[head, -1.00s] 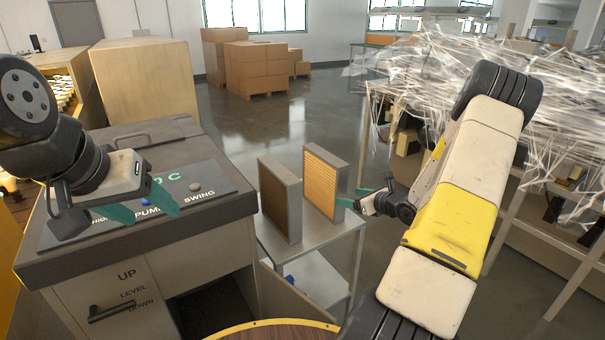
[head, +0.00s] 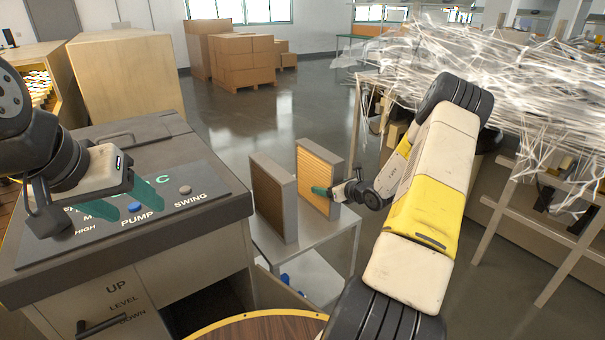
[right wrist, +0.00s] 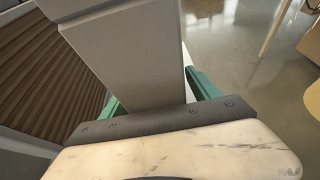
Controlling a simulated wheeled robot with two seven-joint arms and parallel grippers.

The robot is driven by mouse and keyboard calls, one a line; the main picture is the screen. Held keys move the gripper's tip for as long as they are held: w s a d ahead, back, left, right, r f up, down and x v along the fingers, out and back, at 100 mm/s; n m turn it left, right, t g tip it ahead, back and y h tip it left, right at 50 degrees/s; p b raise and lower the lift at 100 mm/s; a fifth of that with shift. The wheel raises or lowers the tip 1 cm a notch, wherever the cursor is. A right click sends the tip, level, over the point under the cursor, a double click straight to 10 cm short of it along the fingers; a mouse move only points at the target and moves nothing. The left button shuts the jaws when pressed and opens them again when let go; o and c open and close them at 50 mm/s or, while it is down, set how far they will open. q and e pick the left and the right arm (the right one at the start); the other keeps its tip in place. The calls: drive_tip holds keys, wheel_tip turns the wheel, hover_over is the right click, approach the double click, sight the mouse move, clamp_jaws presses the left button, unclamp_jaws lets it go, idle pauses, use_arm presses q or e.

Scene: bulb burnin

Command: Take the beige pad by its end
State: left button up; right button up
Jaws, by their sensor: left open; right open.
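The beige pad (head: 320,172) stands upright in a grey frame on a small grey stand, its pleated beige face showing in the head view. My right gripper (head: 330,193) is at its near right end. In the right wrist view the grey end of the beige pad (right wrist: 125,50) runs between the green fingers of my right gripper (right wrist: 155,97), which are open, one on each side. I cannot tell whether they touch it. My left gripper (head: 122,202) is open and empty above the control panel at the left.
A brown pleated pad (head: 270,198) in a grey frame stands upright just left of the beige pad; it also shows in the right wrist view (right wrist: 50,65). The grey stand (head: 322,240) is beside the control cabinet (head: 190,250). A film-wrapped rack (head: 500,90) fills the right.

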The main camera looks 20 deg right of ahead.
drive_tip(key=shift+w, duration=0.1)
drive_tip(key=shift+c, duration=0.2)
clamp_jaws()
